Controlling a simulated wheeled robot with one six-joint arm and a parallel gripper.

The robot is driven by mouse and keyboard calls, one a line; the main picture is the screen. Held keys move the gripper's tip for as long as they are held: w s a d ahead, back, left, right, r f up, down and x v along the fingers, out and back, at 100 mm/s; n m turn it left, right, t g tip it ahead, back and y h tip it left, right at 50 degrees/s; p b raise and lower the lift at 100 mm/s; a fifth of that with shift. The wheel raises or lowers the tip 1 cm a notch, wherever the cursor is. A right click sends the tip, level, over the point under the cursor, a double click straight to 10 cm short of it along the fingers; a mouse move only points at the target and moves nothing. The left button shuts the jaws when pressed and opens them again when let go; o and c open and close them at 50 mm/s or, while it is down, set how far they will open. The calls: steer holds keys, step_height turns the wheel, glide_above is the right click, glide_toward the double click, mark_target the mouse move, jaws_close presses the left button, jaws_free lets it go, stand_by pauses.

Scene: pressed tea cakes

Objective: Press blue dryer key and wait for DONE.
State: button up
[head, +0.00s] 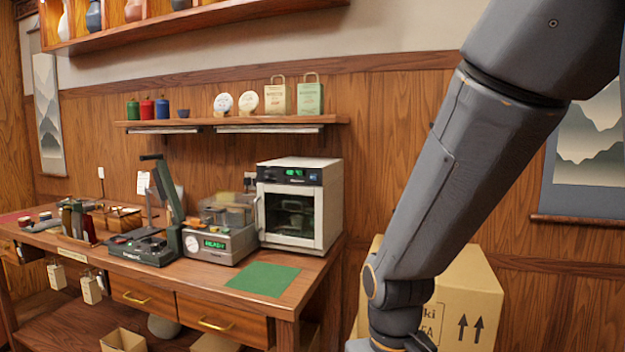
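A white box-shaped machine with a dark glass door (297,222), which looks like the dryer, stands at the right end of the wooden bench. Its dark top panel (290,175) carries a small green lit display, too small to read surely. My gripper is out of the picture below the bottom edge.
A grey machine (220,245) with a green READY display stands left of the dryer, beside a lever press (145,248). A green mat (263,279) lies bare in front. A cardboard box (468,295) stands behind my arm. A shelf (230,121) hangs above.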

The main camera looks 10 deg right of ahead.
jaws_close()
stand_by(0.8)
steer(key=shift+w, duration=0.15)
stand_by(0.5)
